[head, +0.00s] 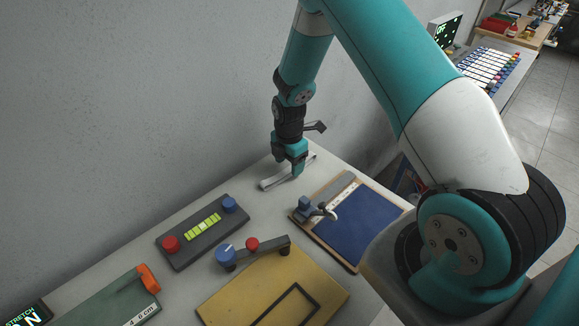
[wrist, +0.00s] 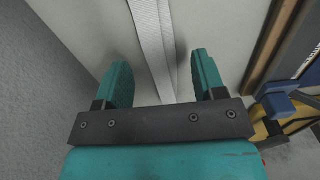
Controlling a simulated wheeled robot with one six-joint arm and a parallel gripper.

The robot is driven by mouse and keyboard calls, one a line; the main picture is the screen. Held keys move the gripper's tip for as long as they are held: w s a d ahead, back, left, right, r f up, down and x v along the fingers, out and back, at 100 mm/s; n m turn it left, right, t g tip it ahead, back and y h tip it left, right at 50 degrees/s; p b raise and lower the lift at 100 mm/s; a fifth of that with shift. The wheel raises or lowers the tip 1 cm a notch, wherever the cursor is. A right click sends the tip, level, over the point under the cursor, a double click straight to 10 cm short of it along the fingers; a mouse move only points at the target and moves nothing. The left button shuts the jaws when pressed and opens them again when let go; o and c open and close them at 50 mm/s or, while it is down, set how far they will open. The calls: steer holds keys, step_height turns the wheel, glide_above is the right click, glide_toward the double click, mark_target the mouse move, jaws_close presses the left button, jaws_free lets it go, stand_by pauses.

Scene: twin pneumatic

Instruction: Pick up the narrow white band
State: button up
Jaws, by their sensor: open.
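The narrow white band (head: 275,182) lies on the grey table close to the wall, long and thin. In the head view my gripper (head: 297,172) points down over it and hides part of it. In the wrist view the band (wrist: 153,45) runs between my two spread teal fingers (wrist: 163,80), lengthwise from the top edge down toward the gripper's dark crossbar. The fingers are open with clear space on both sides of the band. I cannot tell how far the fingertips are above the table.
The wall (head: 130,110) stands close behind the band. A blue board with a wooden frame (head: 357,221) lies to the right. A dark block with red and blue knobs (head: 190,247) and a yellow board (head: 225,302) lie nearer. A green board with an orange handle (head: 110,303) is at lower left.

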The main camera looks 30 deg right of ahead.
steer(key=shift+f, duration=0.95)
steer(key=shift+c, duration=0.3)
steer(key=c, duration=1)
steer(key=shift+o, duration=0.2)
